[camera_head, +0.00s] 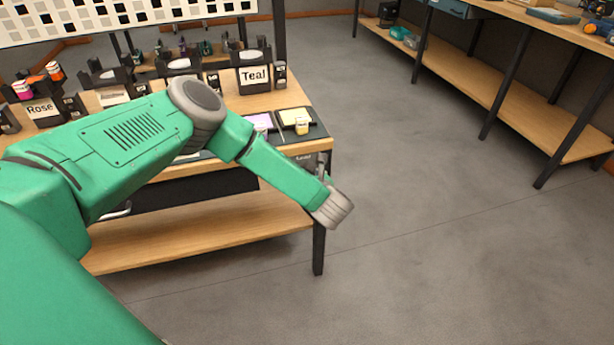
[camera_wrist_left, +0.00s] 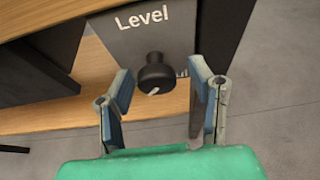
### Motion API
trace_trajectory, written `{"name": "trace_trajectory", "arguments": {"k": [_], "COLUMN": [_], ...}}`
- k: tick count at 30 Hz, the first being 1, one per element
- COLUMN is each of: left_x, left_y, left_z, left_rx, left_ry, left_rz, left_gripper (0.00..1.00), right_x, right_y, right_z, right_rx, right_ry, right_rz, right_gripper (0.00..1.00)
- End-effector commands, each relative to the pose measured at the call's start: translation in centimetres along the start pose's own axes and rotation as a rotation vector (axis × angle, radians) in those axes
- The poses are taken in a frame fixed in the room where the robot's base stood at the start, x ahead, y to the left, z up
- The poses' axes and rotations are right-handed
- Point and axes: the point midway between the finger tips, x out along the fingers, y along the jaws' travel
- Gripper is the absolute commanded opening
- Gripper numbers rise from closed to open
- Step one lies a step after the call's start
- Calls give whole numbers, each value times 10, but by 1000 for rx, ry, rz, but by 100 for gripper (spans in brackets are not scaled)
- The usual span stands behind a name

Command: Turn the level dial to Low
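The level dial (camera_wrist_left: 156,74) is a round black knob with a white pointer mark, on a grey panel (camera_wrist_left: 130,45) lettered "Level" in the left wrist view. The pointer mark shows at the knob's lower left. In the head view, my left gripper (camera_head: 324,165) is at the table's front right corner, mostly hidden behind my wrist. The dial is hidden there. My right gripper is not in view.
The wooden table (camera_head: 215,235) has a lower shelf and black legs. Open floor (camera_head: 430,220) lies to the right, before another bench (camera_head: 520,110).

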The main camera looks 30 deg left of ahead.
Motion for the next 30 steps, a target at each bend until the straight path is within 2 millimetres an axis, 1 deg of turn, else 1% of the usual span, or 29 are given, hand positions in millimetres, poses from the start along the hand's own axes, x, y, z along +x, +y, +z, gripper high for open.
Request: {"name": "trace_trajectory", "arguments": {"k": [8, 11, 14, 21, 24, 27, 30], "left_x": [0, -6, -19, -71, -90, -104, -114], "left_y": [1, 1, 1, -1, 0, -1, -1], "left_z": [1, 1, 0, 0, -1, -1, -1], "left_rx": [0, 0, 1, 1, 2, 0, 0], "left_ry": [-3, -2, 0, 1, 1, 1, 0], "left_rz": [3, 3, 1, -2, -1, 0, 1], "left_gripper": [49, 49, 49, 49, 49, 49, 49], "right_x": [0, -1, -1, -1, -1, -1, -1], "right_y": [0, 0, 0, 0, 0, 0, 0], "right_z": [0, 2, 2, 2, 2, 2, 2], "right_rx": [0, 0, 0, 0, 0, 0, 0], "right_ry": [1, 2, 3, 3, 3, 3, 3], "right_rz": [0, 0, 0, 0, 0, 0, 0], "right_gripper": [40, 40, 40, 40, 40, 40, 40]}}
